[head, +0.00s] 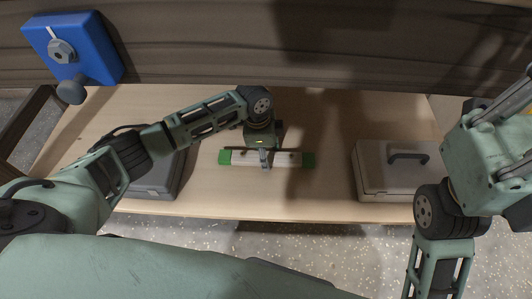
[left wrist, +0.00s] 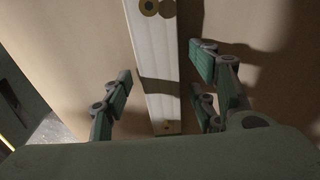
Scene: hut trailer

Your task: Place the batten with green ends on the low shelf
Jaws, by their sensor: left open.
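The batten (head: 236,157), a pale bar with green ends, lies crosswise on a light wooden board (head: 325,190), which looks like the low shelf. My left gripper (head: 264,162) is over the batten's middle, pointing down.
A grey case (head: 160,180) lies on the board at left, partly behind my left arm. A pale case with a dark handle (head: 385,175) lies at right. A dark wooden plank (head: 300,50) crosses above, with a blue block (head: 95,40) at upper left. Speckled floor (head: 330,245) shows in front.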

